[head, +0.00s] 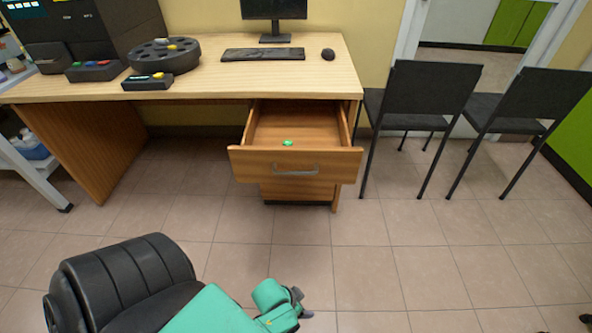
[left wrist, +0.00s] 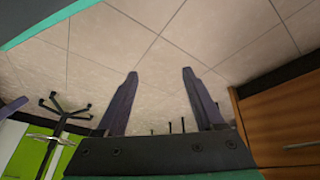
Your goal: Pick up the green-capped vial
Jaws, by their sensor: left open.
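The green cap (head: 288,143) of the vial shows inside the open desk drawer (head: 258,164), near its front panel. The vial's body is hidden behind that panel. My left gripper (head: 303,300) is low in the head view, in front of and below the drawer, well apart from the vial. In the left wrist view my left gripper (left wrist: 160,72) has its two dark fingers spread with nothing between them. The vial does not show in that view. My right gripper cannot be made out.
The desk (head: 215,85) carries a keyboard (head: 263,54), a mouse (head: 328,54), a round dark tray (head: 164,56) and small boxes. A black chair (head: 425,90) stands right of the drawer. A white cart (head: 32,165) stands at left. Tiled floor before the drawer is clear.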

